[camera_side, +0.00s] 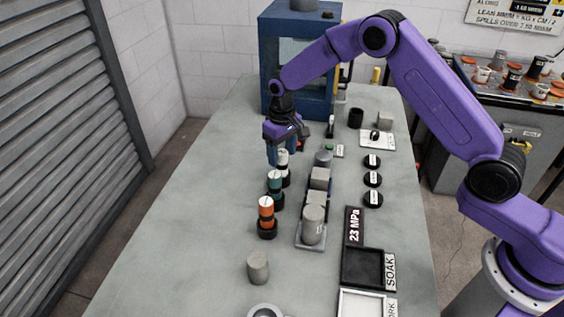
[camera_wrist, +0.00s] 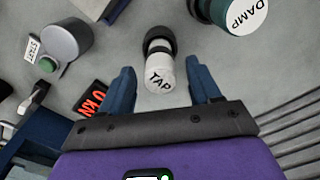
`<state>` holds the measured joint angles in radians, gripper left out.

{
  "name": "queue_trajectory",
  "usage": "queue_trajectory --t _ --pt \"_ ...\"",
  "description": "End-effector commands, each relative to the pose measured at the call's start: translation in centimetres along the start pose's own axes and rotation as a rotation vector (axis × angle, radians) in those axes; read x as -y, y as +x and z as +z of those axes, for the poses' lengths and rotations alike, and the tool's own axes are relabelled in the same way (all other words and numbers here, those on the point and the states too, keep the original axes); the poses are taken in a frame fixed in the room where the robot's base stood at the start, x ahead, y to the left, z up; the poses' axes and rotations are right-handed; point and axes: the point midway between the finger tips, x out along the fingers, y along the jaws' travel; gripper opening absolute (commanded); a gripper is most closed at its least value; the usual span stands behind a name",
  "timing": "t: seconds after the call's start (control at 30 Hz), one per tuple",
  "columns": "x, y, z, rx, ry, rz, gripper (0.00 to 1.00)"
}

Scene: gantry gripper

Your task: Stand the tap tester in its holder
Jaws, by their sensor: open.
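The tap tester (camera_wrist: 160,78) is a white cylinder with "TAP" on its top face and a dark band. In the wrist view its lower end appears to sit in a round black holder (camera_wrist: 160,36). In the side view the tester (camera_side: 283,160) looks upright, with the black holder (camera_side: 286,182) at its foot; my gripper partly hides it. My gripper (camera_wrist: 160,75) is open, its blue fingers on either side of the tester with visible gaps. In the side view my gripper (camera_side: 284,158) is just above and around the tester's upper part.
A green tester (camera_side: 275,182) marked "DAMP" and an orange tester (camera_side: 266,207) stand in a row towards the front. A rack of grey samples (camera_side: 310,243) is close on the right. A blue-framed press (camera_side: 270,75) stands behind. The table's left side is clear.

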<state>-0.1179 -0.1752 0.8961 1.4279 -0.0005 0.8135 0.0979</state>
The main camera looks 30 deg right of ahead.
Motion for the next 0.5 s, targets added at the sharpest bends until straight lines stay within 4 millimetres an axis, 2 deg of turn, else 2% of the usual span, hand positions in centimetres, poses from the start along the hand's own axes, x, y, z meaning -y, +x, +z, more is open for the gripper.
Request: queue_trajectory --t 0.03,0.2,0.3,0.5 --pt "0.0 -1.2 -0.1 -0.004 0.000 0.000 0.62" --pt "0.0 -4.4 -0.1 -0.004 0.000 0.000 0.62" --pt "0.0 -5.7 -0.1 -0.003 0.000 0.000 0.62" --pt "0.0 -7.1 0.0 0.000 0.000 0.000 0.62"
